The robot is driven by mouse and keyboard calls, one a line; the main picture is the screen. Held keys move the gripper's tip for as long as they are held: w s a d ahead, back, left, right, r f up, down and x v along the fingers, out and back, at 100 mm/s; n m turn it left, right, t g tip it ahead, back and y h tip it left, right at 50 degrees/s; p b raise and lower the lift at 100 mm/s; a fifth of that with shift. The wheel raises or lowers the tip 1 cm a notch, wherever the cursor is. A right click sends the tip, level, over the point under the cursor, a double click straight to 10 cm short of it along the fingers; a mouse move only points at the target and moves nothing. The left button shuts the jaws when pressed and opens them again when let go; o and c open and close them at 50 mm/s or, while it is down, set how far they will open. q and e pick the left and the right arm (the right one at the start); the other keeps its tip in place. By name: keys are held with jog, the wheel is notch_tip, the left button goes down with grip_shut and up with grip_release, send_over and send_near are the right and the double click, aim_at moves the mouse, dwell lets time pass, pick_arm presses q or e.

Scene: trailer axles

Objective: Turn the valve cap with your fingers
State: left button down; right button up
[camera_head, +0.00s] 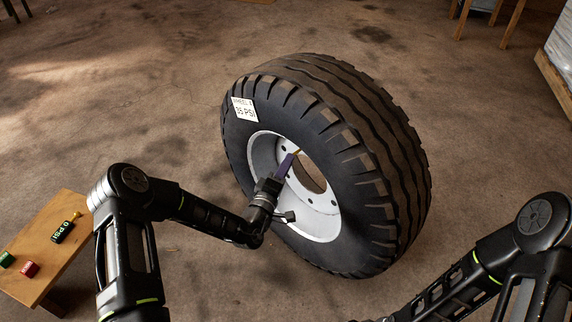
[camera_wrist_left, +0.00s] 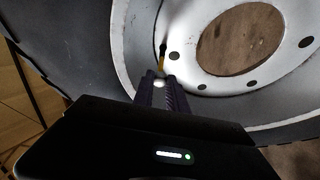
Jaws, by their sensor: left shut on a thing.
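A large black tyre (camera_head: 385,150) on a pale grey rim (camera_head: 318,222) stands tilted on the floor, and the rim also fills much of the left wrist view (camera_wrist_left: 135,50). A yellow, brass-like valve stem (camera_wrist_left: 162,60) with a dark base rises from the rim; its yellow shows just past my fingers in the head view (camera_head: 297,152). My left gripper (camera_head: 292,158) reaches inside the rim. Its purple-grey fingers (camera_wrist_left: 160,82) are shut at the stem's near end, on what seems to be the valve cap, mostly hidden between them. My right gripper is out of view.
A low wooden table (camera_head: 40,245) at the left holds a dark gauge marked 0 PSI (camera_head: 65,229), a green piece (camera_head: 6,259) and a red piece (camera_head: 30,269). A white label reading 35 PSI (camera_head: 244,110) is on the tyre.

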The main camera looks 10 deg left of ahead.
pick_arm(q)
jog(key=shift+s+a+p, duration=0.45)
jog(key=shift+s, duration=0.25)
jog(key=shift+s+a+p, duration=0.45)
jog(key=shift+s+p, duration=0.05)
jog(key=shift+s, duration=0.2)
jog(key=shift+s+a+p, duration=0.45)
jog(key=shift+s, duration=0.25)
